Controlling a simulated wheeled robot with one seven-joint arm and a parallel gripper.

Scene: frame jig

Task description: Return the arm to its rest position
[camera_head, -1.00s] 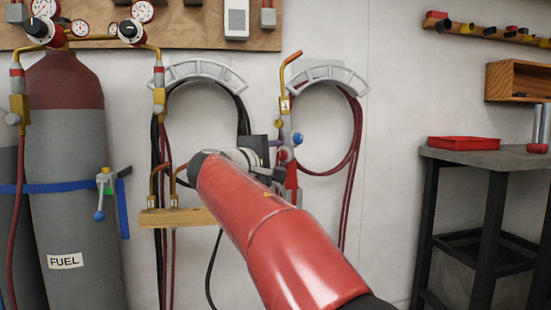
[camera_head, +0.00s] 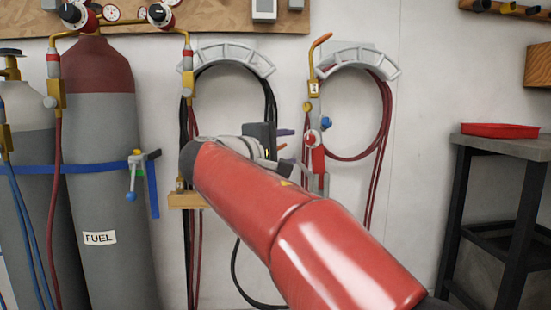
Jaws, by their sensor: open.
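My red arm (camera_head: 290,215) reaches from the lower right up toward the wall, bent at its pale grey wrist. My gripper (camera_head: 287,142) is at the far end, pointing right, small and partly hidden by the wrist and arm. Its jaws look apart, with nothing visible between them. A cutting torch (camera_head: 313,88) with a copper tip and red and blue knobs stands upright against the wall, just right of my gripper. I cannot tell how far in depth my gripper is from it.
Two grey hose hangers (camera_head: 222,58) hold looped hoses on the wall. A fuel cylinder (camera_head: 100,150) with a blue strap stands at left. A wooden ledge (camera_head: 186,200) is behind my arm. A dark workbench (camera_head: 500,146) with a red tray (camera_head: 499,130) is at right.

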